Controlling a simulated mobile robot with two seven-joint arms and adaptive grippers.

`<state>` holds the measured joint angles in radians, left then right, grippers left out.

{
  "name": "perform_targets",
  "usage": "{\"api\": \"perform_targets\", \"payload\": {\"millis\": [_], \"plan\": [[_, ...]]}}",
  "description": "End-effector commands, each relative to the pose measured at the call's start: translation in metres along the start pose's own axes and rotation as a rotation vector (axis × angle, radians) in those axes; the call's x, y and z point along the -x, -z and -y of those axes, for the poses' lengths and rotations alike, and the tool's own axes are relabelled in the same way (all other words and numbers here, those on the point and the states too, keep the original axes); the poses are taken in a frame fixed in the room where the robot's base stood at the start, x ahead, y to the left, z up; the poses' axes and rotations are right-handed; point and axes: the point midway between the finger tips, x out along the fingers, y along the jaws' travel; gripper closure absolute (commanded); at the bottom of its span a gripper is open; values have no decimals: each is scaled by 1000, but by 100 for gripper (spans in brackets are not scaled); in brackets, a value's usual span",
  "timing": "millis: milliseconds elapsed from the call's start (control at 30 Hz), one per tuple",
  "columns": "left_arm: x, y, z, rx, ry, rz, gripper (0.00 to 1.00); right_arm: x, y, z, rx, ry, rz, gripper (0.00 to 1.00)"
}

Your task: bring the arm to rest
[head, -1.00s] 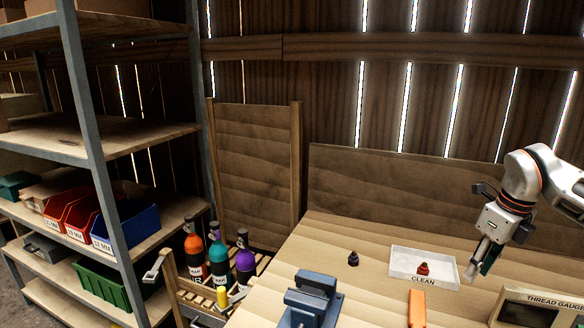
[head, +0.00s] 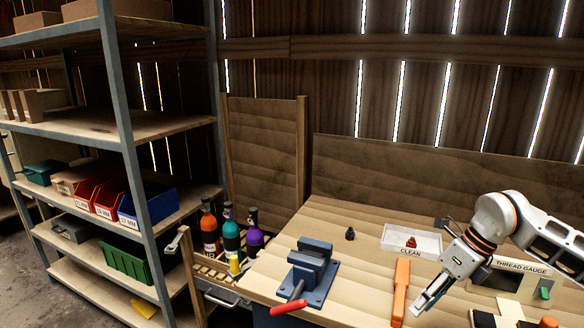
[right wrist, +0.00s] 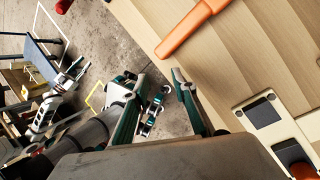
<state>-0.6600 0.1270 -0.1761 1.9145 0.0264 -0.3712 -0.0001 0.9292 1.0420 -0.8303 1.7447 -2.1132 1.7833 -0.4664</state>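My right gripper (head: 430,303) is over the front right part of the workbench (head: 350,272) in the head view, pointing down and to the left. In the right wrist view its two fingers (right wrist: 160,78) stand apart with nothing held between them. It is close to the orange-handled tool (head: 401,285), which also shows in the right wrist view (right wrist: 190,28). My left gripper is outside the head view. A white and dark arm part (right wrist: 45,115) shows at the left of the right wrist view, too small to tell its fingers.
A blue vise (head: 313,268) with a red handle stands at the bench front. Behind are a dark fitting (head: 350,234) and a CLEAN tray (head: 428,240) with a red fitting. The thread gauge box (head: 510,278) is right of the gripper. Shelves and bottles stand left.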

Motion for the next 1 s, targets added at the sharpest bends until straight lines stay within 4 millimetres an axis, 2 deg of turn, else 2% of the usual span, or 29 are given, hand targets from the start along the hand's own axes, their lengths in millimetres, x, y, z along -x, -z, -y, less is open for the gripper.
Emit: {"api": "perform_targets", "payload": {"millis": [33,167,200,300,400,500,567,633,767,867,967,1000], "plan": [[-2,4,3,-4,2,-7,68,-23,-3,-24,15,-82,19,73],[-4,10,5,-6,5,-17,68,-71,-18,-97,11,-334,116,73],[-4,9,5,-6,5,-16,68,-82,-23,-121,-8,-423,154,73],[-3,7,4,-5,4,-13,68,-99,-36,-175,-90,-634,257,73],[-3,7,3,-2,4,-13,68,-103,-49,-215,-226,-831,364,73],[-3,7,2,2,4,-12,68,-102,-63,-236,-412,-1007,471,73],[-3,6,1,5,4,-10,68,-102,-69,-239,-546,-1099,533,73],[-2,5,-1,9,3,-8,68,-103,-74,-232,-725,-1190,601,73],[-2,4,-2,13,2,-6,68,-118,-70,-201,-1103,-1308,711,73],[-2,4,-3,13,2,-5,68,-145,-49,-165,-1432,-1345,776,73],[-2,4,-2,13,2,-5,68,-183,-10,-130,-1781,-1332,817,73],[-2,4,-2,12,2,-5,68,-199,9,-118,-1912,-1314,827,73]]}}
